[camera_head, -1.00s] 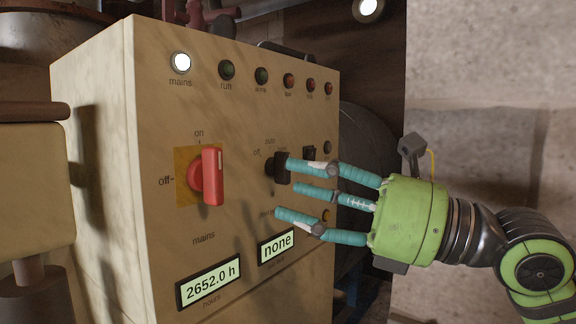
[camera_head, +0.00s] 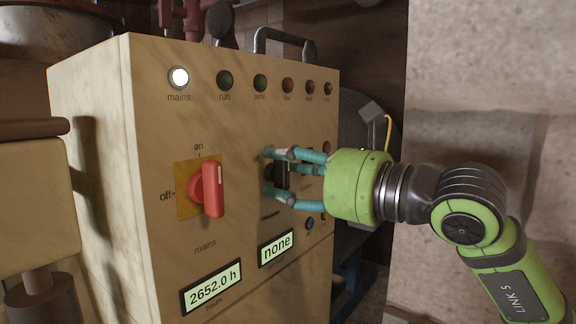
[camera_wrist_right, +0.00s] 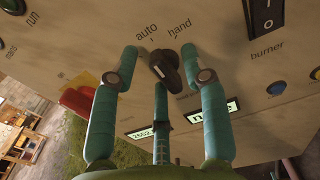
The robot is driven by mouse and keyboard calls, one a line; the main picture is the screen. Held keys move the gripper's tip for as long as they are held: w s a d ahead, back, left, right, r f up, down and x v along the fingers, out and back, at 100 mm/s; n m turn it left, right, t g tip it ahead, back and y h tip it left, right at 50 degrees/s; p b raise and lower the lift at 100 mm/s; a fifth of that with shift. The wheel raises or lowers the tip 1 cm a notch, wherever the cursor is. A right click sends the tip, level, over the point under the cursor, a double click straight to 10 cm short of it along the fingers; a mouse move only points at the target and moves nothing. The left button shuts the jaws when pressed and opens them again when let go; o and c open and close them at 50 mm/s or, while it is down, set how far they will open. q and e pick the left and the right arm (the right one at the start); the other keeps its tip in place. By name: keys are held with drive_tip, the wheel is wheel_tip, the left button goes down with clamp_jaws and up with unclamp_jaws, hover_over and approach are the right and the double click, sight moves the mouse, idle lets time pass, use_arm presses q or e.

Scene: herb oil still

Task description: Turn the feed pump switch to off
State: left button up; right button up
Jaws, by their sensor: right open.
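The feed pump switch is taken to be the black rotary knob (camera_head: 280,176) on the front of the cream control cabinet (camera_head: 240,130). In the right wrist view the same knob (camera_wrist_right: 170,72) sits below the labels "auto" and "hand"; which mark it points to is unclear. My right gripper (camera_head: 268,173) is at the panel with its teal fingers spread above and below the knob. In the right wrist view the open fingers (camera_wrist_right: 160,53) stand on both sides of the knob, with a third finger below it. Contact cannot be told. My left gripper is out of view.
A red mains switch (camera_head: 211,189) stands upright at "on", left of the knob. Two lit displays (camera_head: 276,248) are below. A black rocker switch (camera_wrist_right: 264,15) marked "burner" is close beside the knob. A row of lamps (camera_head: 260,83) runs along the top.

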clamp_jaws()
drive_tip(key=shift+f, duration=0.1)
drive_tip(key=shift+f+n+b, duration=0.2)
drive_tip(key=shift+n+b, duration=0.5)
drive_tip(key=shift+b, duration=0.3)
drive_tip(key=n+b, duration=0.3)
drive_tip(key=shift+s+f, duration=0.1)
drive_tip(key=shift+f, duration=0.05)
drive_tip(key=n+b, duration=0.2)
drive_tip(key=shift+n, duration=0.4)
drive_tip(key=shift+a+f+n+b, duration=0.1)
drive_tip(key=shift+n+b, duration=0.65)
drive_tip(key=shift+n, duration=0.75)
